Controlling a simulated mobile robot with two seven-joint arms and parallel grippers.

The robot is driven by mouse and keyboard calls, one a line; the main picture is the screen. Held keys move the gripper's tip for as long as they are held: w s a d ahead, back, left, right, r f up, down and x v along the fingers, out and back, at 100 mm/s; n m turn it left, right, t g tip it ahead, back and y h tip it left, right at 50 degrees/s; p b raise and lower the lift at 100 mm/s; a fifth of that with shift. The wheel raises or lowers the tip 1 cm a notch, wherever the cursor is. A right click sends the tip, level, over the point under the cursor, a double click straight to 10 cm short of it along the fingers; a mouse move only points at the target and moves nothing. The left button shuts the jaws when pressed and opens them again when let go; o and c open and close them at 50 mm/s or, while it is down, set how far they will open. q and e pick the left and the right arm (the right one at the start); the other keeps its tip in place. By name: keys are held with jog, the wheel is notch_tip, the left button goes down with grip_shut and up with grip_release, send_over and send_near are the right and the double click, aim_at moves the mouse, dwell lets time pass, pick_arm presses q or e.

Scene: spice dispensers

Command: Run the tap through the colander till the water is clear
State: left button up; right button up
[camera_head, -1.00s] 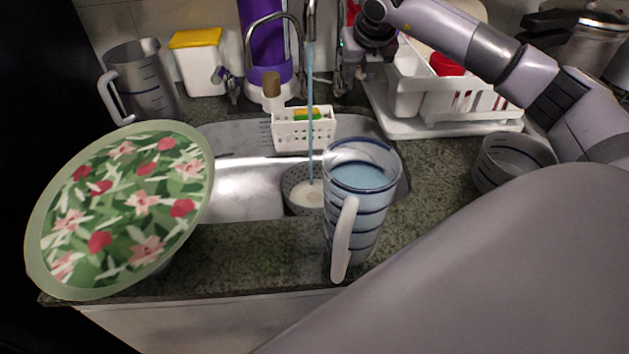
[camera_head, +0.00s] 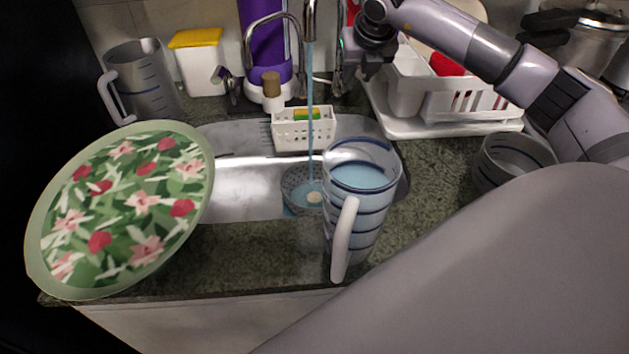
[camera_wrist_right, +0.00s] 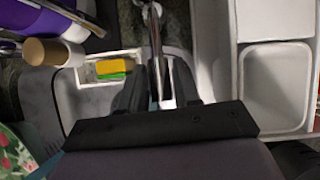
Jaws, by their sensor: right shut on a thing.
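The chrome tap (camera_head: 309,20) stands behind the sink, and a thin blue stream of water (camera_head: 310,120) runs from its spout. The stream falls into a grey perforated colander (camera_head: 293,181) in the sink. Bluish water (camera_head: 303,196) and a small pale patch show in it; the measuring jug hides part of its right side. My right gripper (camera_head: 370,70) is right of the spout. In the right wrist view, its dark fingers (camera_wrist_right: 158,95) are shut on a chrome part of the tap (camera_wrist_right: 157,45). My left gripper is not in view.
A clear measuring jug (camera_head: 362,205) of bluish liquid stands at the counter's front edge. A floral bowl or plate (camera_head: 125,210) is at left. A white dish rack (camera_head: 460,105) stands at right. A sponge caddy (camera_head: 303,132) sits at the sink's back edge.

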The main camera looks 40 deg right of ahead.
dwell(0.5)
jog(key=shift+s+a+f+b, duration=0.1)
jog(key=shift+s+f+b, duration=0.15)
jog(key=shift+f+b, duration=0.25)
jog(key=shift+s+a+f+b, duration=0.1)
jog(key=shift+s+f+b, duration=0.1)
jog(key=shift+f+b, duration=0.25)
jog(key=shift+f, duration=0.1)
jog(key=shift+f, duration=0.2)
jog(key=o, duration=0.9)
jog(key=shift+r, duration=0.1)
